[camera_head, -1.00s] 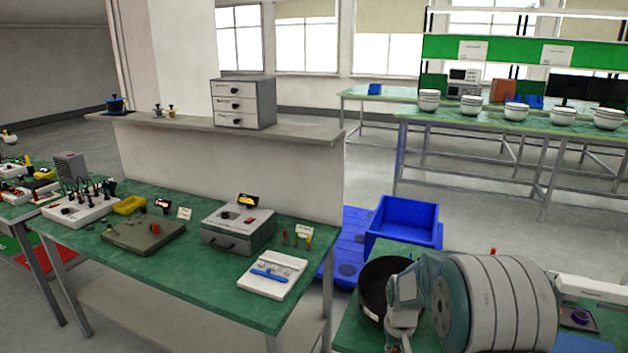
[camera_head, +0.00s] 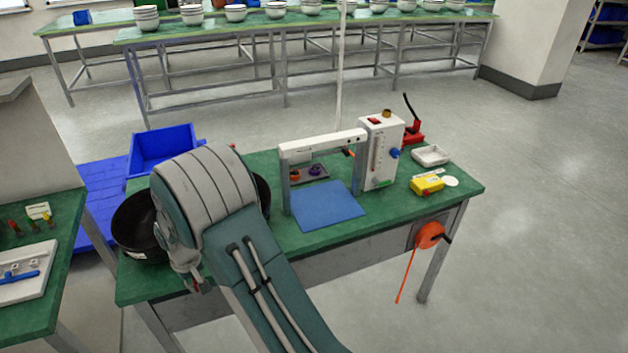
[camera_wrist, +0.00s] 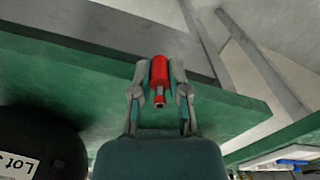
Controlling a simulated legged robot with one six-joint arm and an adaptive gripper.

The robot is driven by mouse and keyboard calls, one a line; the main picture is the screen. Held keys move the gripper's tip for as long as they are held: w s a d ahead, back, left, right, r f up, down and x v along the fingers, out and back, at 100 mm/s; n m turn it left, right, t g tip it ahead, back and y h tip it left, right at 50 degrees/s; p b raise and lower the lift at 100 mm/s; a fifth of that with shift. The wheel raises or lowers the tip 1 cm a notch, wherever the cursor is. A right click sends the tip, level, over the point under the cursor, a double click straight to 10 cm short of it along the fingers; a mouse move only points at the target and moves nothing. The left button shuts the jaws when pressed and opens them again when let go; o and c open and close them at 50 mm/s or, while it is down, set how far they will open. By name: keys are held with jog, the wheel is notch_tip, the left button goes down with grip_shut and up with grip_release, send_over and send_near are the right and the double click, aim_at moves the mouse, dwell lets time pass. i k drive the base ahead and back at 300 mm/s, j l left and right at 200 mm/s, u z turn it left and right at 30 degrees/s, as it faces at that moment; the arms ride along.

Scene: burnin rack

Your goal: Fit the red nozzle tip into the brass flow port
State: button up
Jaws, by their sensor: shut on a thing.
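The red nozzle tip (camera_wrist: 160,73) is held between the two fingers of my gripper (camera_wrist: 160,78) in the wrist view. Its narrow end with a small dark hole points toward the camera. In the head view my gripper (camera_head: 194,280) hangs low near the front left edge of the green table, with a bit of red at its end. The brass flow port (camera_head: 387,113) appears as a small brass fitting on top of the white upright instrument (camera_head: 381,150). It is to the right of my gripper, well apart from it.
A black round bin (camera_head: 137,228) stands on the green table (camera_head: 300,243) beside my arm. A white frame (camera_head: 322,142) and a blue mat (camera_head: 325,205) lie left of the instrument. A red clamp-like tool (camera_head: 412,132), yellow box (camera_head: 426,184) and white tray (camera_head: 430,155) are right.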

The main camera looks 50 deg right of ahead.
aim_at(386, 135)
jog(key=k+l, duration=0.1)
jog(key=l, duration=0.35)
jog(key=k+l, duration=0.15)
jog(key=l, duration=0.35)
jog(key=k+l, duration=0.1)
jog(key=l, duration=0.35)
